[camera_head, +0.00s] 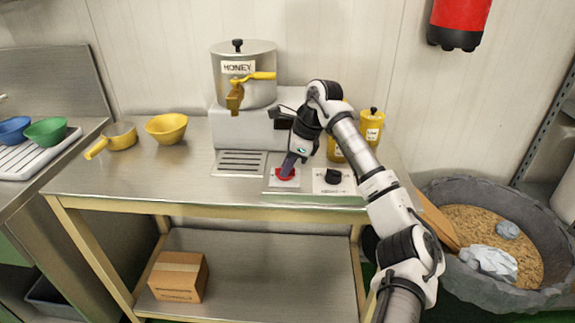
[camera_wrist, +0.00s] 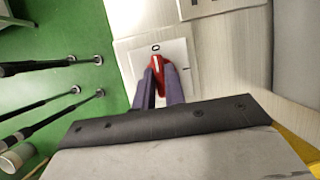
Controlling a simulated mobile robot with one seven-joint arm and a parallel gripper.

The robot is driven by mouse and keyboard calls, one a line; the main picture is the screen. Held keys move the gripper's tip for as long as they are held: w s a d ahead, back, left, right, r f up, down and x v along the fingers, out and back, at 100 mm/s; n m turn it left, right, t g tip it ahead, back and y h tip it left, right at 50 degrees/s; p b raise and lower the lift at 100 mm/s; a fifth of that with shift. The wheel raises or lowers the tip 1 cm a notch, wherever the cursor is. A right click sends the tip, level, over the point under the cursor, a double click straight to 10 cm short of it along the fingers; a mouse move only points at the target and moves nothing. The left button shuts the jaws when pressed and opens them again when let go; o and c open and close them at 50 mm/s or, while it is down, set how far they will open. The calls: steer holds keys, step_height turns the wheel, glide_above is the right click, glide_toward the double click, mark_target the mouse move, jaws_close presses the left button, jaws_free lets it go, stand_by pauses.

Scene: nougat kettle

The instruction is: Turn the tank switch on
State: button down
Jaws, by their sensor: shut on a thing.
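The red switch (camera_head: 285,172) sits on a white plate (camera_head: 292,182) at the front edge of the steel table, below the honey tank (camera_head: 243,75). In the wrist view the red knob (camera_wrist: 156,62) stands between my finger tips, on a white plate (camera_wrist: 180,48) with a 0 mark and a line mark. The knob's ridge points roughly toward the 0. My gripper (camera_head: 288,165) is shut on the red switch; its fingers (camera_wrist: 158,82) hide part of the knob. A black knob (camera_head: 332,176) on another white plate is just right of it.
A drip grate (camera_head: 240,163) lies left of the switch. Yellow jars (camera_head: 370,126) stand behind my arm. A yellow bowl (camera_head: 166,128) and a yellow-handled pan (camera_head: 118,137) are at the table's left. A cardboard box (camera_head: 178,277) sits on the lower shelf.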

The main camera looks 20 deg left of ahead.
steer(key=shift+f+m+b, duration=0.1)
steer(key=shift+m+b, duration=0.25)
steer(key=shift+m, duration=0.05)
steer(key=m+t+b, duration=0.1)
steer(key=m, duration=0.1)
steer(key=m+b, duration=0.1)
steer(key=b, duration=0.1)
steer(key=shift+s+d+f+m+t, duration=0.1)
steer(key=shift+f+m+t, duration=0.05)
steer(key=shift+m+t, duration=0.25)
steer(key=m+b, duration=0.1)
steer(key=m, duration=0.1)
steer(key=m+t+b, duration=0.1)
steer(key=m+b, duration=0.1)
steer(key=shift+s+m+t+b, duration=0.1)
steer(key=shift+m+t+b, duration=0.2)
steer(key=m+b, duration=0.1)
steer(key=m, duration=0.1)
steer(key=m+t+h+b, duration=0.1)
steer(key=m+b, duration=0.1)
steer(key=shift+s+a+h, duration=0.1)
steer(key=shift+a+h, duration=0.1)
steer(key=shift+h, duration=0.1)
steer(key=m+b, duration=0.1)
steer(key=m, duration=0.1)
steer(key=m+t+h+b, duration=0.1)
steer(key=m+b, duration=0.1)
steer(key=shift+a+r+m, duration=0.1)
steer(key=shift+r+m, duration=0.1)
steer(key=shift+m, duration=0.1)
